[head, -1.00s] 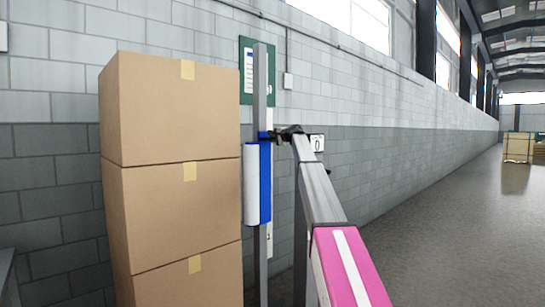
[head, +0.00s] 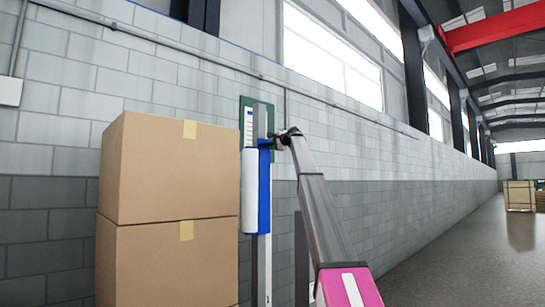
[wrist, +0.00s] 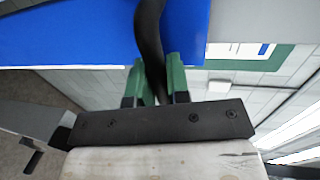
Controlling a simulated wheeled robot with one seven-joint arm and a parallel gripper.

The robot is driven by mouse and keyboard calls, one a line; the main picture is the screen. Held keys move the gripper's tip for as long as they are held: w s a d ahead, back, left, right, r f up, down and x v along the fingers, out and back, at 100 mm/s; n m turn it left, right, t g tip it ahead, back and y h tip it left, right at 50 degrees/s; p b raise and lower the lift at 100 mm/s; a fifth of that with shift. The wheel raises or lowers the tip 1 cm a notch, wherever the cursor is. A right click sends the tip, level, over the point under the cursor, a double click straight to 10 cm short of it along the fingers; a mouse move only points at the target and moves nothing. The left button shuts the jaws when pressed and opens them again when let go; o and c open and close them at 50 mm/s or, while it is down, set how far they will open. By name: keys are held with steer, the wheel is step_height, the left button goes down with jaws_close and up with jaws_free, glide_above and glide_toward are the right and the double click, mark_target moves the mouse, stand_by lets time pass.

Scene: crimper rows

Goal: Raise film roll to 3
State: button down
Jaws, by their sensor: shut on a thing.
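The film roll (head: 249,190) is a white upright cylinder on a blue carriage (head: 265,185) on a grey upright post (head: 260,122). The carriage is a little below the post's top. A white strip (head: 265,270) beside the post shows a 1 low down, below the carriage; I see no 3. My gripper (head: 281,139) is at the carriage's upper right. In the wrist view its green fingers (wrist: 157,78) are shut on a curved black handle (wrist: 150,30) in front of the blue carriage (wrist: 75,35). The handle's far end is out of that view.
Stacked cardboard boxes (head: 165,170) stand close left of the roll. A block wall (head: 375,155) with a green-edged poster (head: 247,115) is behind. The floor (head: 440,250) to the right is open, with a crate (head: 519,195) far off.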

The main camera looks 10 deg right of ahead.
steer(key=shift+r, duration=0.45)
steer(key=shift+r, duration=0.1)
steer(key=c, duration=1.1)
jaws_free()
steer(key=shift+d, duration=0.1)
steer(key=v, duration=1)
steer(key=shift+s+d, duration=0.15)
steer(key=shift+s, duration=0.15)
